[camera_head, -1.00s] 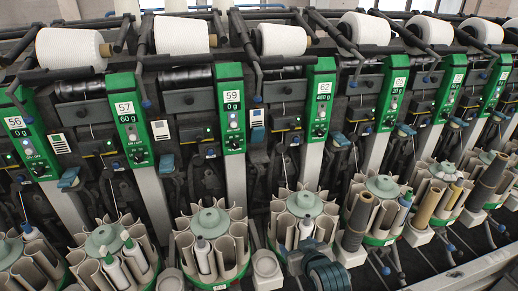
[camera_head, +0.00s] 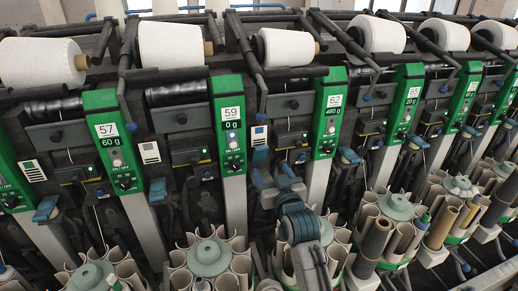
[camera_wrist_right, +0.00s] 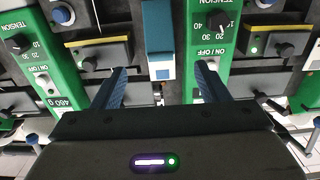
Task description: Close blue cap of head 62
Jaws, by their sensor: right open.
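Head 62's green panel (camera_head: 328,112) reads 460 g, and it also shows at the left of the right wrist view (camera_wrist_right: 38,85), upside down. A blue-and-white piece (camera_head: 259,152) sits between heads 59 and 62. In the wrist view this piece (camera_wrist_right: 158,25) lies between and beyond my fingers. Another blue cap (camera_head: 348,155) is just right of panel 62. I cannot tell which is head 62's cap, or whether either is open. My right gripper (camera_head: 276,178) is open and empty, facing the machine below the blue-and-white piece; its fingers (camera_wrist_right: 161,72) are apart. My left gripper is out of view.
Panel 59 (camera_head: 229,125) stands close on the left. Round bobbin magazines (camera_head: 209,257) line the front below. White yarn cones (camera_head: 288,47) and dark bars run above. My right arm hides part of head 62's magazine.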

